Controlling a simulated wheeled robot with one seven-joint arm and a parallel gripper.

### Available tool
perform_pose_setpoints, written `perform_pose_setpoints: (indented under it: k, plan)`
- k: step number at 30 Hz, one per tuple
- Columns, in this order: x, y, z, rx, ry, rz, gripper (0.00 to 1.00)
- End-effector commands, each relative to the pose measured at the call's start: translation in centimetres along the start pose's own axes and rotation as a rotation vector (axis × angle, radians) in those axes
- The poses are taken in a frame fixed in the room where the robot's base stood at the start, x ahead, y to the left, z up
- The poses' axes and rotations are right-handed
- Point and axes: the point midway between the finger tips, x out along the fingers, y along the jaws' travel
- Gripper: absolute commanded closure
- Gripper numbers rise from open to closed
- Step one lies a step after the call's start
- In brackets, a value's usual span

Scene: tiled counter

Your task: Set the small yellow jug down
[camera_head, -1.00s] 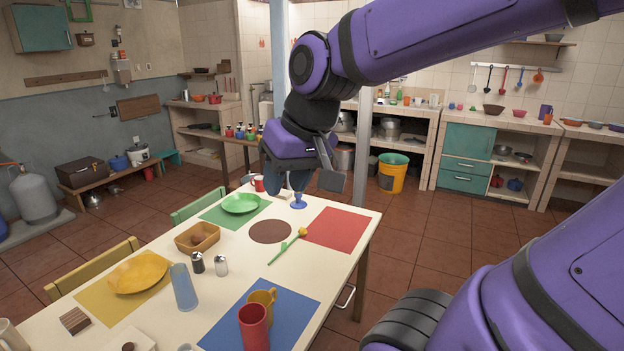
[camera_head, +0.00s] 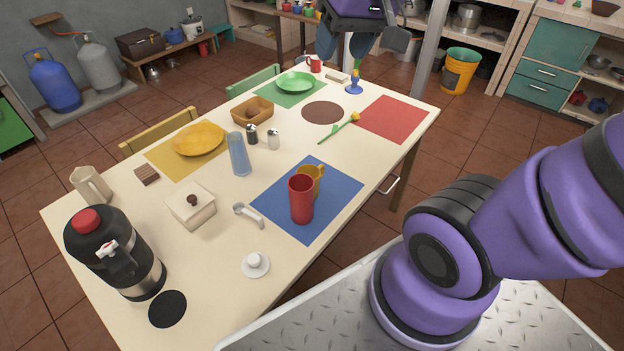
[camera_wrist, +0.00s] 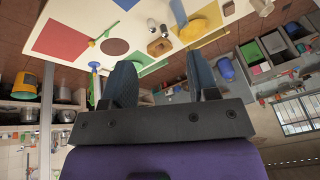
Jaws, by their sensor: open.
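The small yellow jug (camera_head: 312,178) stands upright on the blue mat (camera_head: 275,215), its handle to the right. A tall red cup (camera_head: 301,203) stands in front of it and hides part of its body. My gripper (camera_head: 342,48) is at the far end of the table, well away from the jug, and partly cut off by the top of the head view. Its two dark fingers show apart in the wrist view (camera_wrist: 160,70), with nothing between them. I cannot pick out the jug in the wrist view.
A blue goblet (camera_head: 354,82) stands near my gripper. A red mat (camera_head: 392,118), a brown round mat (camera_head: 322,112) and a yellow flower (camera_head: 340,128) lie nearby. A blue glass (camera_head: 239,155) and shakers stand left of the blue mat. The red mat is bare.

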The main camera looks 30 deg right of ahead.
Motion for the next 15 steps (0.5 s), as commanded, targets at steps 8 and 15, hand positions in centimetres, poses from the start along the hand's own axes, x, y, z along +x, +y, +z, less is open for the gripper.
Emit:
perform_pose_setpoints:
  k: [8,15]
  plan:
    - [6.6,0.9,-4.9,0.119,-0.089,-0.041,0.46]
    - [13.2,2.5,-8.0,0.228,-0.149,-0.038,0.46]
